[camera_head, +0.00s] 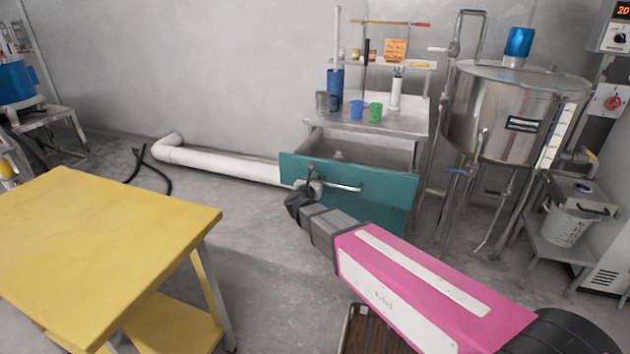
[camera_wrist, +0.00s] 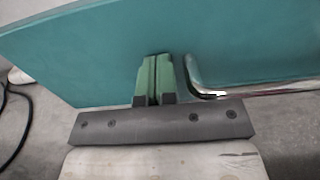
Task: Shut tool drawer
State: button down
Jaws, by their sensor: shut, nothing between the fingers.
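The tool drawer (camera_head: 382,206) has a teal front and a chrome bar handle (camera_head: 335,186). It stands pulled out from under a grey metal worktable (camera_head: 400,122), with its open inside partly visible behind the front. My gripper (camera_head: 310,178) is at the drawer front, near the left end of the handle. In the wrist view my gripper's green fingers (camera_wrist: 154,80) are shut together and empty, pointing at the teal drawer front (camera_wrist: 230,45). The handle (camera_wrist: 250,91) lies just right of the fingers. I cannot tell whether the fingertips touch the front.
A yellow table (camera_head: 100,245) stands at the left front. A white pipe (camera_head: 215,162) runs along the wall to the drawer. A steel tank (camera_head: 505,115) stands right of the worktable. Cups and bottles stand on the worktable. Floor between the yellow table and drawer is clear.

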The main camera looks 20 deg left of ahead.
jog(key=w, duration=1)
jog(key=w+d, duration=0.1)
jog(key=w, duration=0.9)
jog(key=w+d, duration=0.1)
jog(key=w, duration=0.9)
jog(key=shift+d, duration=0.1)
jog(key=shift+w, duration=0.75)
